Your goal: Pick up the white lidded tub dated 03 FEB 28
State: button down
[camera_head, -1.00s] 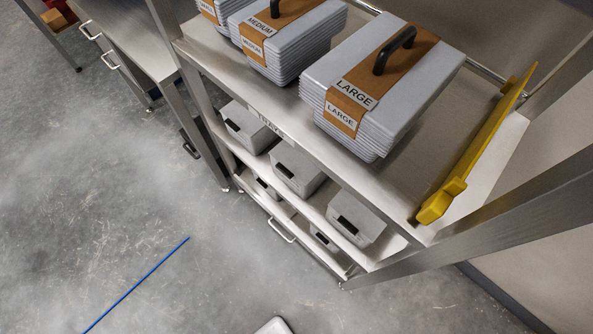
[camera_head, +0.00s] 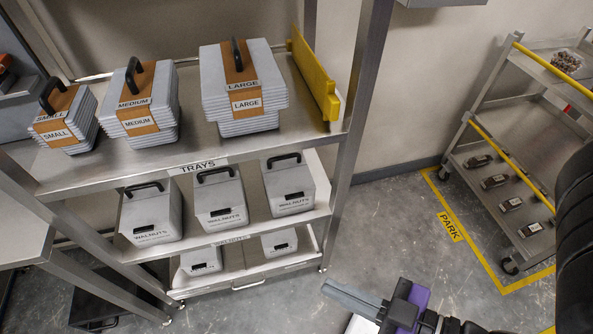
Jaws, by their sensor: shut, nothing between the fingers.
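Pale grey-white lidded tubs with black handles stand on the rack's middle shelf: a left tub (camera_head: 150,215), a middle tub (camera_head: 219,203) and a right tub (camera_head: 288,187). Their fronts read WALNUTS beside a dark label. Two more tubs show partly on the shelf below, a left one (camera_head: 201,262) and a right one (camera_head: 279,245). I cannot read any date, so I cannot tell which is dated 03 FEB 28. My gripper (camera_head: 332,291) is at the bottom centre, shut and empty, apart from the tubs and in front of the rack.
The rack's top shelf (camera_head: 215,155) holds tray stacks marked SMALL (camera_head: 63,128), MEDIUM (camera_head: 140,108) and LARGE (camera_head: 243,88), plus a yellow bar (camera_head: 313,78). A cart (camera_head: 485,207) with several small dark-labelled items stands at right by PARK floor marking (camera_head: 451,227). Floor between is clear.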

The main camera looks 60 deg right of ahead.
aim_at(279, 206)
jog(key=k+l, duration=0.15)
jog(key=l, duration=0.2)
jog(key=k+l, duration=0.1)
jog(key=l, duration=0.25)
jog(key=k+l, duration=0.15)
jog(key=l, duration=0.2)
jog(key=k+l, duration=0.15)
jog(key=l, duration=0.2)
jog(key=k+l, duration=0.1)
jog(key=l, duration=0.25)
jog(key=u, duration=0.05)
